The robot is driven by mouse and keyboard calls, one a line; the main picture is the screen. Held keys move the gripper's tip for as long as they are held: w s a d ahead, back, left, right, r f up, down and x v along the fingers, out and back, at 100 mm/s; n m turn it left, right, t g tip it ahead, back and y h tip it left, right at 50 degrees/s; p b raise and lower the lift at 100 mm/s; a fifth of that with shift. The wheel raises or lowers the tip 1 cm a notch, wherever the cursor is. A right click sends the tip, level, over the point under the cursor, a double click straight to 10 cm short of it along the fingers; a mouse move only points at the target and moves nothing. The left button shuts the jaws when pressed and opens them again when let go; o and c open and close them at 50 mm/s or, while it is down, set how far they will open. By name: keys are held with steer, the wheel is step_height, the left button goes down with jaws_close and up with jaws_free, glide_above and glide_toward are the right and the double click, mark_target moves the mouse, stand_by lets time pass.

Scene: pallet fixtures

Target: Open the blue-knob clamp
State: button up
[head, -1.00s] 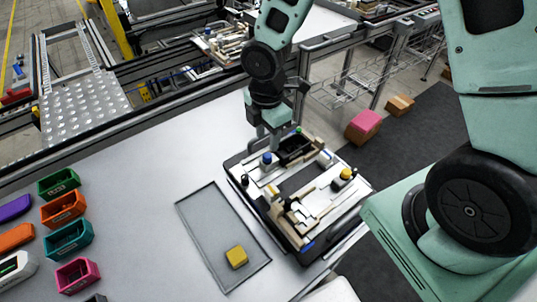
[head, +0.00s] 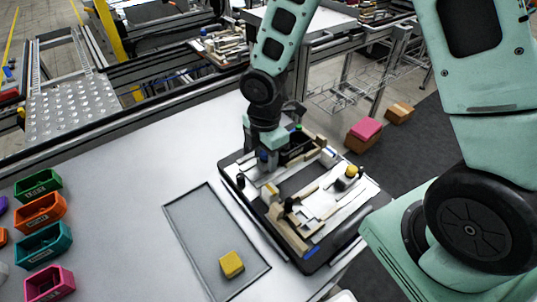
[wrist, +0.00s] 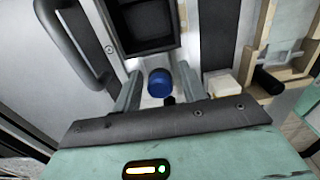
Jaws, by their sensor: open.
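The blue knob (wrist: 159,82) of the clamp sits between the two open fingers of my gripper (wrist: 160,92) in the wrist view, with gaps on both sides. In the head view the blue knob (head: 264,157) is at the left corner of the pallet fixture (head: 309,262), partly covered by my gripper (head: 266,150), which is over it. I cannot tell whether the fingers are level with the knob. A black open box (wrist: 150,25) lies just beyond the knob.
Yellow-knob (head: 352,171), green-knob (head: 298,127) and black-knob (head: 240,181) parts stand on the same fixture. A grey tray (head: 190,240) with a yellow block (head: 231,264) lies to the left. Coloured bins (head: 42,246) stand at the far left. Table between is clear.

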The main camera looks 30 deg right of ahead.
steer(key=c, duration=0.8)
steer(key=shift+o, duration=0.2)
steer(key=shift+a, duration=0.15)
steer(key=shift+s+a, duration=0.25)
steer(key=shift+a, duration=0.9)
steer(key=o, duration=0.8)
steer(key=shift+c, duration=0.2)
step_height(320, 180, up, 8)
steer(key=p, duration=0.7)
